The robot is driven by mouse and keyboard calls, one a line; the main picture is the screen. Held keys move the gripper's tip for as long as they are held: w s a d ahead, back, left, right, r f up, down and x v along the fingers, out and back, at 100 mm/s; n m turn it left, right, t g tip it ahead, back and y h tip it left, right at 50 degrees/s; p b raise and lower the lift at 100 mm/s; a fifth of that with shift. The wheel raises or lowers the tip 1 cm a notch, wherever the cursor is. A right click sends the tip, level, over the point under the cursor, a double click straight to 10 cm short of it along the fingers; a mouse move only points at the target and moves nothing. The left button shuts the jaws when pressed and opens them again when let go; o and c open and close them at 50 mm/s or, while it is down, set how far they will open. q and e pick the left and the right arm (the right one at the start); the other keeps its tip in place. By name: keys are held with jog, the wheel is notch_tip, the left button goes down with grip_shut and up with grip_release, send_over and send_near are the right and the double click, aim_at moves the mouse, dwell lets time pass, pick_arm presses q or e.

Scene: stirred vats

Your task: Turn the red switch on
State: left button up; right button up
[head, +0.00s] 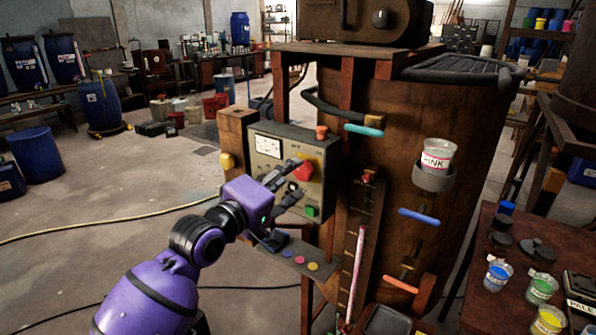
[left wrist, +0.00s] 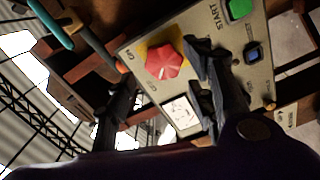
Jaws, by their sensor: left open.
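My right gripper is not in view.
A green START button (left wrist: 240,8) and a dark blue switch (left wrist: 253,53) sit near the knob. A dial gauge (left wrist: 181,113) is on the same panel. A cup marked PINK (head: 437,155) sits in a holder on the vat. A table with paint cups (head: 498,273) stands at right.

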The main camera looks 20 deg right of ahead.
aim_at(301, 170)
pick_arm(q)
jog(key=x, duration=0.3)
jog(key=shift+d, duration=0.1)
jog(key=shift+w+d, duration=0.35)
jog(key=shift+d, duration=0.1)
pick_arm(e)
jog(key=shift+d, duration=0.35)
pick_arm(q)
jog(key=c, duration=1.1)
